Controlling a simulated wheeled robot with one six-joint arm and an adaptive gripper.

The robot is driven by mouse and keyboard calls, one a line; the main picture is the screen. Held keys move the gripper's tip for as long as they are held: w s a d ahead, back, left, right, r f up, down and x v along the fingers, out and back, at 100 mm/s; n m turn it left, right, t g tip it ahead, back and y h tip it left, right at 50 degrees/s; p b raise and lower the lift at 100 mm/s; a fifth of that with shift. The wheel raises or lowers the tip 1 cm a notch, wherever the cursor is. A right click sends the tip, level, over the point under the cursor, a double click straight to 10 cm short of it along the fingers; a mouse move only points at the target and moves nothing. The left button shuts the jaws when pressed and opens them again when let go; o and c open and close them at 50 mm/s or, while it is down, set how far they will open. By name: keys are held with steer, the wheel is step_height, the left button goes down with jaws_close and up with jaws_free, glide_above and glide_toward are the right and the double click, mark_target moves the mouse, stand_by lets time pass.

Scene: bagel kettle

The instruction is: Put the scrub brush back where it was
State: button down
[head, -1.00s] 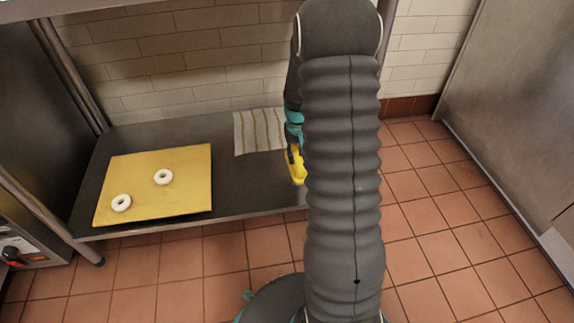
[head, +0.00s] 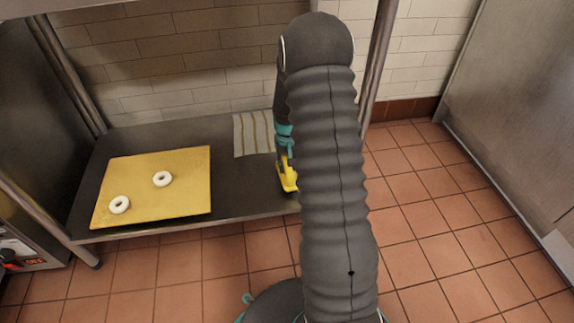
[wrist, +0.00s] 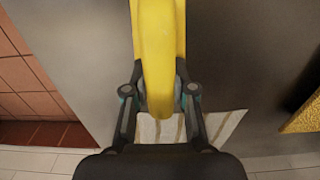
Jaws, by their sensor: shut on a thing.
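The yellow scrub brush (head: 287,176) is in my gripper (head: 286,158), over the right part of the dark shelf, just in front of the striped cloth. In the wrist view the brush (wrist: 158,50) runs up from between the fingers of my gripper (wrist: 160,100), which are shut on it. My arm hides part of the brush in the head view. I cannot tell whether the brush touches the shelf.
A striped cloth (head: 252,134) lies at the back of the shelf (head: 238,187). A yellow board (head: 190,200) with two white rings (head: 162,179) lies on the left. Metal posts (head: 378,65) stand at the shelf's ends. Bare shelf shows between board and brush.

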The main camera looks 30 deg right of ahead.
steer(key=shift+f, duration=0.2)
steer(key=c, duration=1)
jaws_free()
steer(key=shift+o, duration=0.2)
steer(key=shift+r, duration=0.1)
